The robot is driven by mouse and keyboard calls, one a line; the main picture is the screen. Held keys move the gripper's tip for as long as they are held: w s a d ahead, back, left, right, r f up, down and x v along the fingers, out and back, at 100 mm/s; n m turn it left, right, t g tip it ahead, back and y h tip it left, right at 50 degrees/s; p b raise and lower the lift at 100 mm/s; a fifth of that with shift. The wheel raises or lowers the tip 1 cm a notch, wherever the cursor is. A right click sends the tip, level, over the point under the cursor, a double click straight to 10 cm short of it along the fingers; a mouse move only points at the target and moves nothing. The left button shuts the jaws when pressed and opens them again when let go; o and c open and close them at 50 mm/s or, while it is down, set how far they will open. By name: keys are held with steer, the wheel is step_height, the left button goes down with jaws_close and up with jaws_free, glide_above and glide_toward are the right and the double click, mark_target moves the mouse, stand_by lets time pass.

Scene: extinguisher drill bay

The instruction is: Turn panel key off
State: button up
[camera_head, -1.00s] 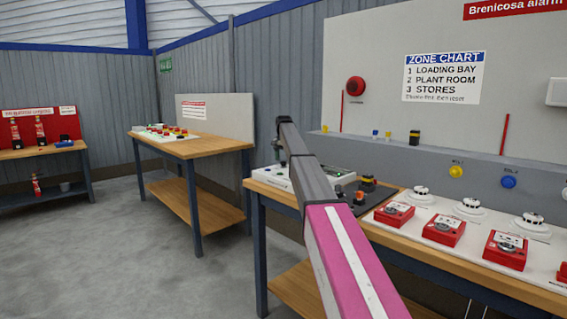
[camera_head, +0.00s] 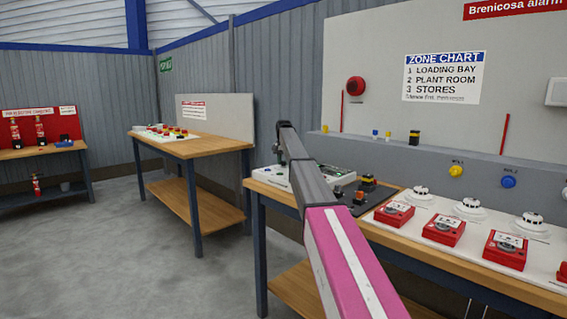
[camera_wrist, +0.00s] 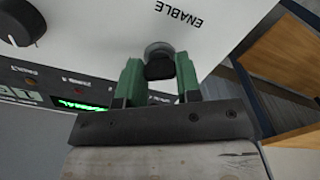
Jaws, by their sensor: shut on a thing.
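The pale alarm panel (camera_head: 272,176) lies on the right-hand bench in the head view, partly behind my arm. In the wrist view the panel face (camera_wrist: 215,25) fills the top and left. The dark panel key (camera_wrist: 160,69) sits at a round grey key switch (camera_wrist: 157,48), beside the printed word ENABLE. My gripper (camera_wrist: 159,66), with green fingers, is shut on the key, one finger on each side. The key's exact turn angle is hard to tell. A green display (camera_wrist: 80,105) is lit and appears to read NORMAL.
A black knob (camera_wrist: 20,22) is at the panel's upper left in the wrist view. Red call points (camera_head: 443,229) and white detectors (camera_head: 471,207) stand to the right on a white board. A dark board with small switches (camera_head: 368,190) lies beside the panel.

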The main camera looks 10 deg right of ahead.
steer(key=n, duration=1.1)
stand_by(0.3)
steer(key=shift+n, duration=0.4)
steer(key=o, duration=0.9)
steer(key=shift+r, duration=0.1)
